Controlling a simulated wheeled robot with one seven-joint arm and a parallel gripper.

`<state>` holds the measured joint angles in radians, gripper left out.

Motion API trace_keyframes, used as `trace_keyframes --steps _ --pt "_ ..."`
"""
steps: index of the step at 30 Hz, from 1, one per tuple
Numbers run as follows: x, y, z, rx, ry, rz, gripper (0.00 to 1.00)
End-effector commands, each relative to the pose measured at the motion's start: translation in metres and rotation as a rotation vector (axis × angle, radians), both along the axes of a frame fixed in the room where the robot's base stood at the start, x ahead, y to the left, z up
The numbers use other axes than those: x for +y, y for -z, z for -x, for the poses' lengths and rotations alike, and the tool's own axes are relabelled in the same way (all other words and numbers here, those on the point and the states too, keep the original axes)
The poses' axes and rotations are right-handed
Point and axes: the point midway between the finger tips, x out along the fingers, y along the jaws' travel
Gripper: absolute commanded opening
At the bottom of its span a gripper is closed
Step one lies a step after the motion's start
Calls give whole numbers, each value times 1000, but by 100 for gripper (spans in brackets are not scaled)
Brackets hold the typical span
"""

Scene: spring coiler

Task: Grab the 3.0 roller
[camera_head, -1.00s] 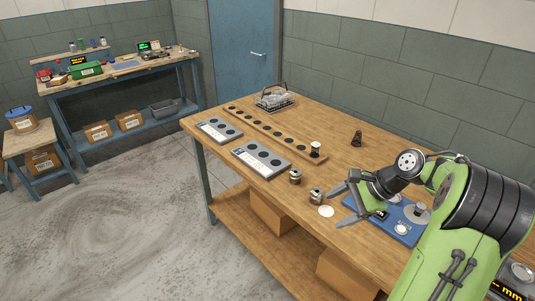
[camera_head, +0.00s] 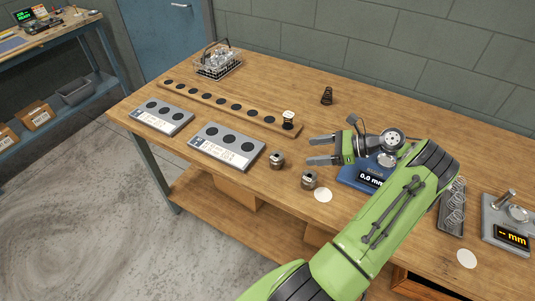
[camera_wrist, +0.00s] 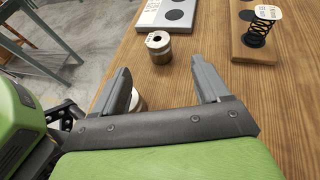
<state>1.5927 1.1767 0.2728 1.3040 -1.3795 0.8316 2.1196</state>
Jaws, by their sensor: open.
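Two small metal rollers stand upright on the bench, the left roller (camera_head: 277,161) and the right roller (camera_head: 309,181). Their markings are too small to tell which is the 3.0 roller. My gripper (camera_head: 312,150) is open and empty above the bench, its fingers pointing left, behind the two rollers in the head view. In the wrist view, one roller (camera_wrist: 158,48) stands ahead of the gap between my open fingers (camera_wrist: 160,76). The other roller (camera_wrist: 138,101) is mostly hidden behind the left finger.
A wooden rack (camera_head: 222,109) with dark round spots holds a spring with a white tag (camera_head: 288,119). Two grey trays (camera_head: 230,143) (camera_head: 163,115) lie in front. A wire basket (camera_head: 218,62), a dark spring (camera_head: 327,96), a blue gauge (camera_head: 356,172) and a white disc (camera_head: 323,195) are around.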

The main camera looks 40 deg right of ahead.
Motion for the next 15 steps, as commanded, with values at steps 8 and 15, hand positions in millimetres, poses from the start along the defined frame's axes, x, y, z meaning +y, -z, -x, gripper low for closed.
trace_keyframes --steps 8,15 --pt "41 30 -51 4 -8 0 75" --pt "60 42 -76 3 -6 3 75"
